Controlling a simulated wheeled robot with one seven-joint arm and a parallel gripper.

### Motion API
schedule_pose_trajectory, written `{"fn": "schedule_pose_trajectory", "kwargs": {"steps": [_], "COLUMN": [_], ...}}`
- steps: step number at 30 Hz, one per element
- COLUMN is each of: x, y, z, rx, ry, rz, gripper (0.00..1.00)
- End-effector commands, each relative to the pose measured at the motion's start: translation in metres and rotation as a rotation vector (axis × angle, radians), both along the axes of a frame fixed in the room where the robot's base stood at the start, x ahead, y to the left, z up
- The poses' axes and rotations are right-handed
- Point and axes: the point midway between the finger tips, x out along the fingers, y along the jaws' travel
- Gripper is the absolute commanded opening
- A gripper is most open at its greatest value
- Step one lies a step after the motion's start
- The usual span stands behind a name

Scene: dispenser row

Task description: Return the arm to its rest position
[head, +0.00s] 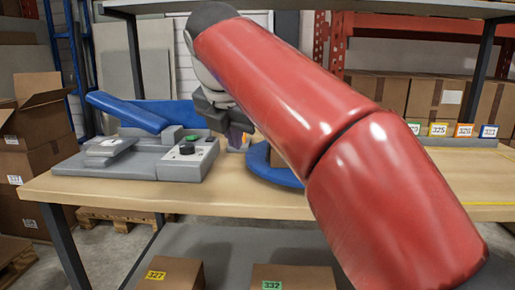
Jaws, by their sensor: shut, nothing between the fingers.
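My red arm reaches from the lower right up across the middle of the head view. My dark grey gripper (226,114) hangs at its far end, above the back of the wooden table (310,207). It is shut and holds nothing. The arm partly covers it. Below and left of it is a grey machine (180,166) with a black knob, a green button and a blue sloping part (127,112).
A blue round plate (262,172) with a brown block is partly hidden behind my arm. Numbered tags (463,130) line the table's back right. Cartons (36,110) are stacked at the left, and boxes (171,274) sit below the table. The table's front edge is clear.

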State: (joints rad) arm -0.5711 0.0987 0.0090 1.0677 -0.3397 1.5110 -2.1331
Motion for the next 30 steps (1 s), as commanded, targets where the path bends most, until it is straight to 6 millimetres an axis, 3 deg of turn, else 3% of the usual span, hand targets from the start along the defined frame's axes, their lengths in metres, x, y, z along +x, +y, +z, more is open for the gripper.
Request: {"fn": "schedule_pose_trajectory", "kwargs": {"steps": [8, 14, 18, 24, 30], "x": [-0.028, -0.079, -0.123, -0.18, -0.207], "y": [-0.064, -0.126, -0.16, -0.188, -0.197], "z": [-0.034, -0.094, -0.149, -0.226, -0.267], "rx": [0.277, 0.623, 0.877, 1.188, 1.342], "ry": [0.007, 0.007, 0.0, -0.018, -0.035], "rz": [-0.443, -1.011, -1.442, -1.984, -2.256], "gripper": [0.0, 0.0, 0.0, 0.0, 0.0]}}
